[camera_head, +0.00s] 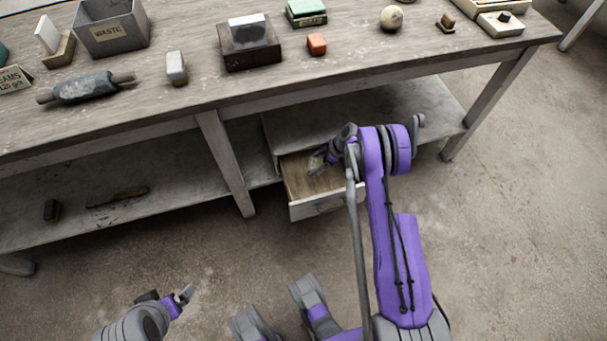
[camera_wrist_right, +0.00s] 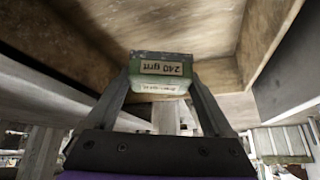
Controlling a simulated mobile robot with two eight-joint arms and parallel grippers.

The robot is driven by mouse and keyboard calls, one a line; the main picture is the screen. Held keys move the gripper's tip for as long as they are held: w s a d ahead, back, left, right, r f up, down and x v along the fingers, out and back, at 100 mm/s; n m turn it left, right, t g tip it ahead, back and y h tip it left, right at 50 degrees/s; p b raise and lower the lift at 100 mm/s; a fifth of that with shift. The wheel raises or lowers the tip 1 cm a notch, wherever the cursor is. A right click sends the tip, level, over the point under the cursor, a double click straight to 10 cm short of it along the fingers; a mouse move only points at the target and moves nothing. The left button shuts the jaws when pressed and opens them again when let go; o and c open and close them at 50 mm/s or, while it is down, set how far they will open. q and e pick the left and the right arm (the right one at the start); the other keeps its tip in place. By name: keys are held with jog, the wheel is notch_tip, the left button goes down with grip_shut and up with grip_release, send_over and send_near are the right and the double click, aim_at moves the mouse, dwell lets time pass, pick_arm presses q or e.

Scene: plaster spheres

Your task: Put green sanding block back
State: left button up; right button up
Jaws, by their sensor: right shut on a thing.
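A green sanding block (camera_wrist_right: 150,66) with a "240 grit" label, upside down in the right wrist view, sits between the fingers of my right gripper (camera_wrist_right: 160,82). The gripper is shut on it. In the head view my right gripper (camera_head: 317,162) reaches down into an open wooden drawer (camera_head: 318,207) under the table; the block there is mostly hidden. Whether the block touches the drawer floor cannot be told. My left gripper (camera_head: 172,294) is low at the front left, away from the table, and its opening is unclear.
The worktable (camera_head: 385,52) holds a grey waste bin (camera_head: 112,32), a rolling tool (camera_head: 85,87), a dark box (camera_head: 250,52), another green block (camera_head: 306,8), an orange block (camera_head: 316,43) and a sphere (camera_head: 391,17). A lower shelf (camera_head: 160,180) and table legs flank the drawer. Floor in front is clear.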

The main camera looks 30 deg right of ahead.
notch_tip(320, 180, down, 6)
jog(key=shift+r+b, duration=0.1)
jog(key=shift+b, duration=0.3)
jog(key=w+a, duration=0.2)
jog(key=a, duration=0.1)
jog(key=shift+w+a, duration=0.15)
jog(key=shift+a, duration=0.05)
jog(key=shift+f+b, duration=0.35)
jog(key=shift+f, duration=0.25)
jog(key=shift+f, duration=0.1)
jog(key=o, duration=1.4)
jog(key=shift+c, duration=0.2)
